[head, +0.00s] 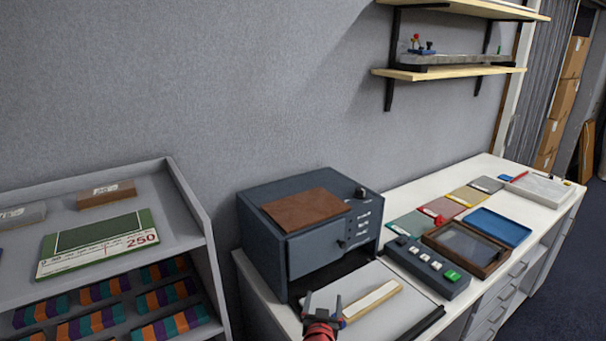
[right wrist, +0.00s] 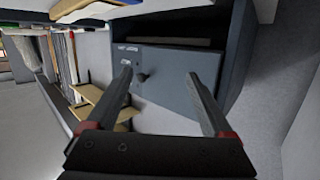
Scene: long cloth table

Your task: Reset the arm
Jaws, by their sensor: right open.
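My right gripper (head: 322,316) shows at the bottom of the head view, in front of the dark grey box-shaped device (head: 258,232). Its fingers are apart and nothing is between them. In the right wrist view the two fingers (right wrist: 170,95) stand wide apart, with the device's front (right wrist: 170,75) and its knob beyond them. I cannot tell whether the fingers touch anything. My left gripper is in neither view.
A brown sheet (head: 305,207) lies on the device. A light board with a wooden strip (head: 371,300) lies beside my right gripper. A button panel (head: 428,266), a brown tray (head: 487,267) and a blue tray (head: 497,226) stand to the right. A grey shelf unit (head: 187,205) stands left.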

